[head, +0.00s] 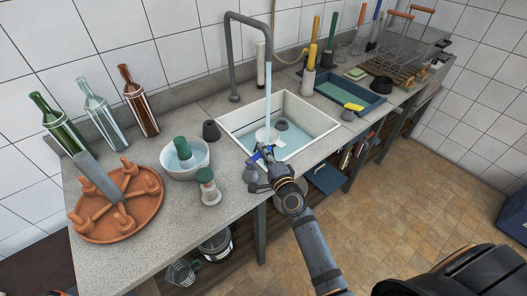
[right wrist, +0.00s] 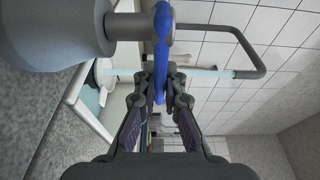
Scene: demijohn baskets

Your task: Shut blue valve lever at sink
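The blue valve lever (right wrist: 162,45) passes between the fingertips of my right gripper (right wrist: 162,78) in the right wrist view. The fingers lie close on both sides of it and appear to touch it. The lever is joined to a grey valve body and pipe (right wrist: 140,27). In the head view my right gripper (head: 263,160) is at the front edge of the sink (head: 322,118), and only a bit of blue shows there. The grey tap (head: 229,60) arches over the sink, and a stream of water (head: 268,95) runs from it.
A blue tray (head: 340,97) and wire rack (head: 395,60) stand to the right. The floor (head: 410,190) in front is clear.

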